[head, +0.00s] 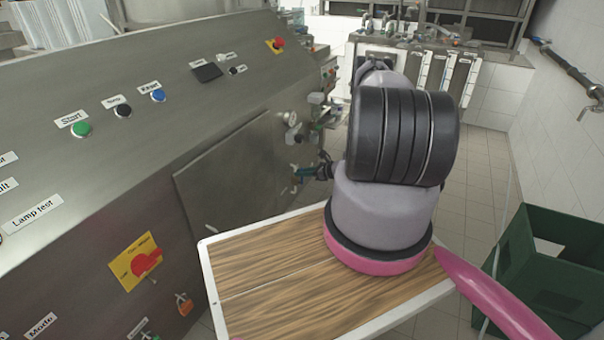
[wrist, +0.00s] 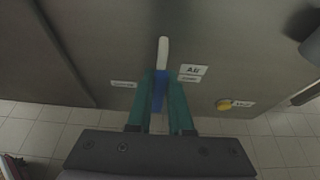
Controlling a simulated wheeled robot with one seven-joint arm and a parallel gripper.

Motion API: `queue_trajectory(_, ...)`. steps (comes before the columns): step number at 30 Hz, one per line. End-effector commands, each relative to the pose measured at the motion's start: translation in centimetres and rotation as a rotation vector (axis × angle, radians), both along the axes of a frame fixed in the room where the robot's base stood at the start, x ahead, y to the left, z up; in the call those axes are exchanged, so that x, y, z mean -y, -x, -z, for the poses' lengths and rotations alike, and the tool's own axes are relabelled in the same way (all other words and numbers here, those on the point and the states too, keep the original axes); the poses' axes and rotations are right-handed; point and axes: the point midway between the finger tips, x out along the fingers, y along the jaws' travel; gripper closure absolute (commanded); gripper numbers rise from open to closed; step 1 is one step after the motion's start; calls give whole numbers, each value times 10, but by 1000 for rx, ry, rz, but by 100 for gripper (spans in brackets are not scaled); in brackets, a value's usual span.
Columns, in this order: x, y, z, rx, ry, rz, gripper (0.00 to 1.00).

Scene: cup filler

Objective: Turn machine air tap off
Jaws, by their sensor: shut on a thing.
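The air tap handle (wrist: 159,92) is a blue lever between the two teal fingers of my gripper (wrist: 161,76) in the wrist view. My gripper is shut on it. A white piece (wrist: 163,50) sticks up past the fingertips, in line with the lever. The "Air" label (wrist: 193,70) is on the steel panel just right of the fingers. In the head view my gripper (head: 298,172) reaches the machine's end (head: 240,160) from the right, and the tap there is too small to make out clearly. Whether the tap is on or off cannot be told.
A yellow knob (wrist: 223,105) with a label sits right of the tap. In the head view a wood-topped table (head: 260,275) stands below my arm. A green crate (head: 550,255) is on the right. Tiled floor (head: 470,190) lies open behind.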

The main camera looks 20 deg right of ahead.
Motion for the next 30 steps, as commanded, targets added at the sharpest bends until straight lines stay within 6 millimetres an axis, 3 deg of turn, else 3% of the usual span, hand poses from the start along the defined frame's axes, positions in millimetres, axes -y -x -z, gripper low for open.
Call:
queue_trajectory(11, -7, 8, 1, 122, 158, 4, 100)
queue_trajectory(30, -31, 26, 20, 490, 633, 3, 100)
